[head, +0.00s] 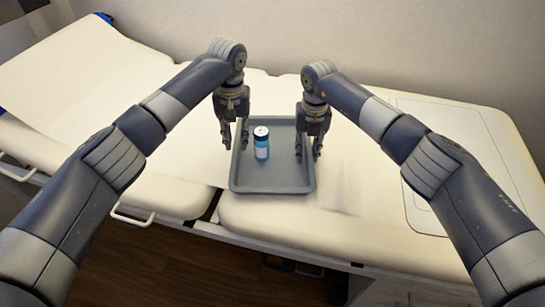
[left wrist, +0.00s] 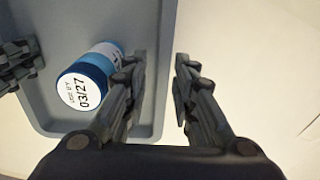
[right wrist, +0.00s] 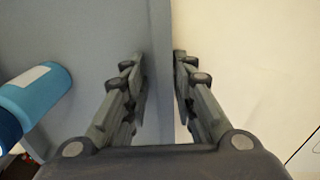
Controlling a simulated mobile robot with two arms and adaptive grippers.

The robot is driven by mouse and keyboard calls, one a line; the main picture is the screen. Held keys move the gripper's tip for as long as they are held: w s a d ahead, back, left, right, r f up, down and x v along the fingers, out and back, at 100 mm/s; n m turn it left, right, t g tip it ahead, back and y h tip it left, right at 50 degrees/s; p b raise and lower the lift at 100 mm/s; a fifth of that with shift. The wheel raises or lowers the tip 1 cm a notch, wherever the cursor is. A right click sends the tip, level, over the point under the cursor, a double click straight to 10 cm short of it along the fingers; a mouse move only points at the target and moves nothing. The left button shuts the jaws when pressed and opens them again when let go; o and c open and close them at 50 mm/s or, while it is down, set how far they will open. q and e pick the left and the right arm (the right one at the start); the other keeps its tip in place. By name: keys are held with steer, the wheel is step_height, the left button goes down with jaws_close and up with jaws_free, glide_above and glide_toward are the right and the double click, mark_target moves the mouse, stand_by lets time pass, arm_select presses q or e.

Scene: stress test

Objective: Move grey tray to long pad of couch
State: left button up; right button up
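The grey tray (head: 272,189) lies flat on the cream couch pad (head: 370,205), close to the gap between two pads. A blue bottle with a white label (head: 262,150) stands upright in it. My left gripper (head: 236,143) is at the tray's left rim, fingers apart on either side of it; the rim (left wrist: 157,100) shows between them. My right gripper (head: 308,154) is likewise open at the right rim (right wrist: 160,80), one finger inside and one outside. I cannot tell whether any fingertip touches the tray. The bottle also shows in both wrist views (left wrist: 98,72) (right wrist: 38,95).
Another couch pad (head: 175,190) lies left of the gap, with a white paper-covered section (head: 85,75) at the far left. A flat pale panel (head: 470,150) lies on the right. A wall is behind the couch and a wooden floor (head: 180,260) in front.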

steer(key=shift+r, duration=0.2)
arm_select(q)
step_height(320, 180, up, 7)
steer(key=shift+r, duration=0.2)
arm_select(e)
step_height(320, 180, up, 12)
steer(key=shift+f, duration=0.2)
stand_by(0.4)
